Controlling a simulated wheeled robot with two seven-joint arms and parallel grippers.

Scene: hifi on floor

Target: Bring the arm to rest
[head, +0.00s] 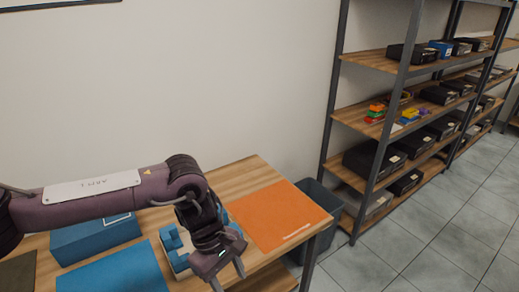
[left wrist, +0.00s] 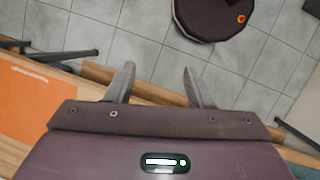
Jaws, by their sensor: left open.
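My left arm comes in from the left over the wooden table (head: 245,176), and its wrist bends down near the front edge. My left gripper (head: 229,279) points downward with its fingers apart and nothing between them. My right gripper is in neither view.
An orange mat (head: 280,213) lies at the table's right end, and a blue mat (head: 115,272) and blue box (head: 95,240) lie to the left. A dark bin (head: 322,196) stands beside the table. Shelves (head: 372,125) with boxes line the wall. The floor (head: 440,240) at right is clear.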

